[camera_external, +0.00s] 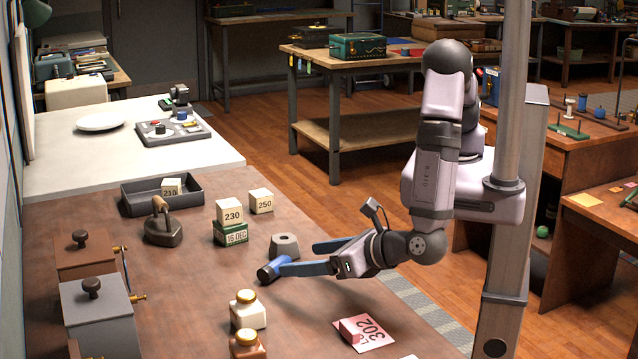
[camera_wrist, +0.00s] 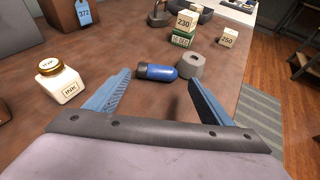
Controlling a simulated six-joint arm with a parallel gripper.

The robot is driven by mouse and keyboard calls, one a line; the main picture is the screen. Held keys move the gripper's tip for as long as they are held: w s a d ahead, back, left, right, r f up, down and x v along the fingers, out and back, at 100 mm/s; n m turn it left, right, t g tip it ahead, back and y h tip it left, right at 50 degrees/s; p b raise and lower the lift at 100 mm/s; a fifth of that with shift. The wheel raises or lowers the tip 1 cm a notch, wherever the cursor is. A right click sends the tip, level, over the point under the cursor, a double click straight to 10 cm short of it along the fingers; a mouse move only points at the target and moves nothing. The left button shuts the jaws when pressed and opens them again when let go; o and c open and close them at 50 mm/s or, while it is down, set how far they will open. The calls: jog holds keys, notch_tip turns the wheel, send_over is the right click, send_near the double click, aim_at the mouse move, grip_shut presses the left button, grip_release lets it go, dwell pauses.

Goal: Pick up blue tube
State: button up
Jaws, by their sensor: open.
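The blue tube (camera_wrist: 160,72) has a dark grey cap on its left end and lies on its side on the brown table. In the external view the tube (camera_external: 269,271) lies at the fingertips, and a finger partly overlaps it. My gripper (camera_external: 297,257) is open and held low over the table. In the wrist view my gripper (camera_wrist: 160,84) has its two blue fingers spread apart. The tube lies near the fingertips, between their lines and a little beyond, with nothing held. Whether a finger touches it I cannot tell.
A grey weight (camera_wrist: 190,66) stands close behind the tube. An ink bottle (camera_wrist: 64,84) stands to the left. Numbered blocks (camera_external: 229,212) and a flat iron (camera_external: 162,226) sit farther back.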

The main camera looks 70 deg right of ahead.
aim_at(279, 261)
jog(key=shift+p+x, duration=1)
jog(key=shift+x, duration=0.7)
jog(key=shift+p+x, duration=0.85)
jog(key=shift+x, duration=1.05)
jog(key=shift+a+f, duration=0.1)
jog(key=shift+f, duration=0.05)
jog(key=c, duration=0.6)
